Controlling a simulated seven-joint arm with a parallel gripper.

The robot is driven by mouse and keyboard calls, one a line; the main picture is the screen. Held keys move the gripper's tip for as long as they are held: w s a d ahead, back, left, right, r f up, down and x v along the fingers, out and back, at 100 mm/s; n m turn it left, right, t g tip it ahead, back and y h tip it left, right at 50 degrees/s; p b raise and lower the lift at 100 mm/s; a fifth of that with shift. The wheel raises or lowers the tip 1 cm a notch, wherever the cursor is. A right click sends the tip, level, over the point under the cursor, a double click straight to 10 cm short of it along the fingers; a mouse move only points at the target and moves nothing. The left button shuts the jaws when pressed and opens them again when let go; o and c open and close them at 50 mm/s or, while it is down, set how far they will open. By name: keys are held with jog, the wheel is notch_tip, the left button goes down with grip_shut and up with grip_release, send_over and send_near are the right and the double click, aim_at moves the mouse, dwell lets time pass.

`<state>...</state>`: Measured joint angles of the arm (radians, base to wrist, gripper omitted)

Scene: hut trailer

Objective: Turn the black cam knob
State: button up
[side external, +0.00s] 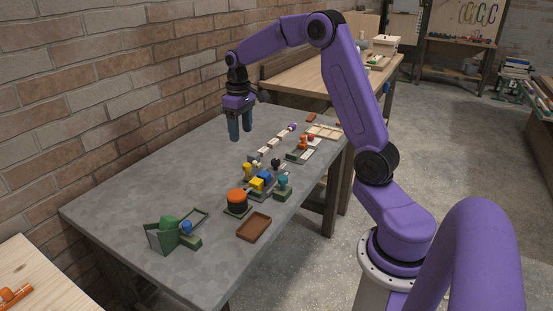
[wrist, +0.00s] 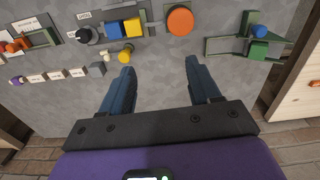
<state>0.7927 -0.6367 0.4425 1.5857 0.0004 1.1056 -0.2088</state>
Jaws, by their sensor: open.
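The black cam knob (wrist: 84,36) shows in the wrist view at the upper left, beside a small white label and left of a blue block (wrist: 113,29). In the side view a small black knob (side external: 276,162) stands among the coloured parts in the middle of the table. My gripper (side external: 240,132) points down over the wall side of the table, apart from the knob. In the wrist view my gripper (wrist: 160,66) has its two blue fingers spread with nothing between them; the knob lies beyond them to the left.
An orange round knob (side external: 237,196), a yellow block (wrist: 132,26) and a yellow knob (wrist: 125,55) stand close by. Several white blocks (side external: 265,152) form a row. A green frame (side external: 162,237) and a brown tray (side external: 254,227) lie nearer. The tabletop (side external: 150,190) along the wall is clear.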

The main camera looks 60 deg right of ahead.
jog(key=w+d+f+m, duration=0.1)
jog(key=d+f+m, duration=0.1)
jog(key=d, duration=0.8)
jog(key=m, duration=0.2)
send_over(277, 161)
jog(key=f, duration=0.2)
notch_tip(277, 161, down, 17)
jog(key=shift+w+r, duration=0.1)
jog(key=shift+r, duration=0.1)
jog(key=c, duration=1)
